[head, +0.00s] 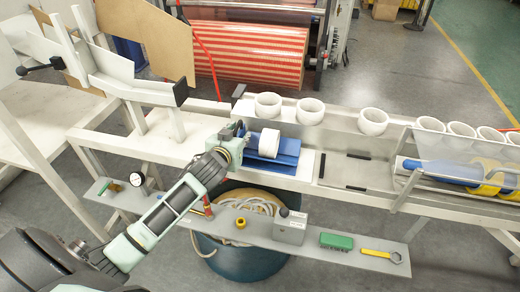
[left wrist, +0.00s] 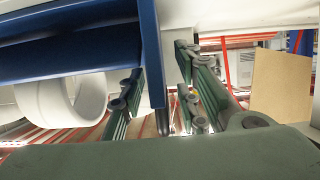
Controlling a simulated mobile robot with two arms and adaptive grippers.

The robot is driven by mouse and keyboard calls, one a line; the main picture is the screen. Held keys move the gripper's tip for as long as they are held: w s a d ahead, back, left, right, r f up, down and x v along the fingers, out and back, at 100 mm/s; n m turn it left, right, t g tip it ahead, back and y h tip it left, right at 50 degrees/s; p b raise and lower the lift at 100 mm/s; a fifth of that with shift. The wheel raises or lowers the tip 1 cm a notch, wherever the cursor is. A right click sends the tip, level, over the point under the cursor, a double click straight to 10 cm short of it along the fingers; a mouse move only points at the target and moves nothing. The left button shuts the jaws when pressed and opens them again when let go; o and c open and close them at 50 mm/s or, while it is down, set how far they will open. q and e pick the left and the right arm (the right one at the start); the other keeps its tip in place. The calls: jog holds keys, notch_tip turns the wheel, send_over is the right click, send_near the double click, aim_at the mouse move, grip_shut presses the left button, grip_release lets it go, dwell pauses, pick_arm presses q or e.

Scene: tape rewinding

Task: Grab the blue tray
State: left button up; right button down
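The blue tray (head: 283,160) lies on the white bench in the head view, with a white roll (head: 269,140) on it. My left gripper (head: 241,130) is at the tray's left end. In the left wrist view, the blue tray (left wrist: 150,45) fills the upper left, and the white roll (left wrist: 62,100) shows below it. The fingers of my left gripper (left wrist: 162,85) are apart, with the tray's end wall between them. The left-hand finger is close to the wall and a gap shows on the other side. My right gripper is not in view.
Several white rolls (head: 311,111) stand along the bench's back edge. A clear guard (head: 470,150) covers a blue roller at the right. A front shelf (head: 340,232) holds small tools and a grey box, above a dark green bin (head: 245,258). A white metal frame stands at the left.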

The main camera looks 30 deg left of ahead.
pick_arm(q)
grip_shut()
dwell(0.3)
jog(key=shift+w, duration=0.1)
